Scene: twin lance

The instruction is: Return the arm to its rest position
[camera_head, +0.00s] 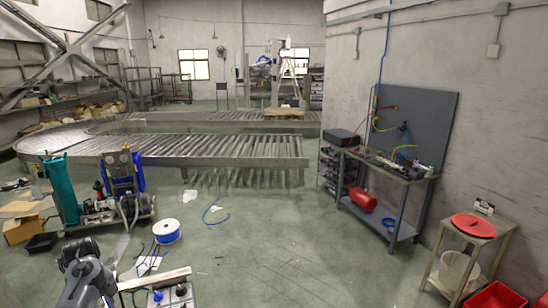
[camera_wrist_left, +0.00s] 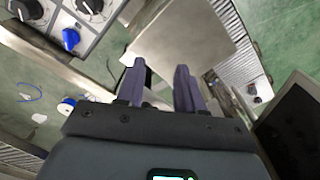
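My left arm (camera_head: 85,270) shows as dark grey links at the lower left of the head view; its gripper's fingers cannot be made out there. In the left wrist view my left gripper (camera_wrist_left: 160,78) has its two dark fingers apart with nothing between them. A pale flat plate (camera_wrist_left: 195,42) lies beyond the fingertips. A grey panel (camera_wrist_left: 95,12) with black knobs and a blue knob (camera_wrist_left: 71,39) is at the upper left. The panel also shows at the bottom of the head view (camera_head: 163,302). My right gripper is in neither view.
A metal bar (camera_head: 156,278) runs beside my left arm. A blue and white cable spool (camera_head: 166,230) and a wheeled cart (camera_head: 110,213) stand beyond. A roller conveyor (camera_head: 200,148) crosses behind; a workbench (camera_head: 395,170) stands at right. The middle floor is mostly clear.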

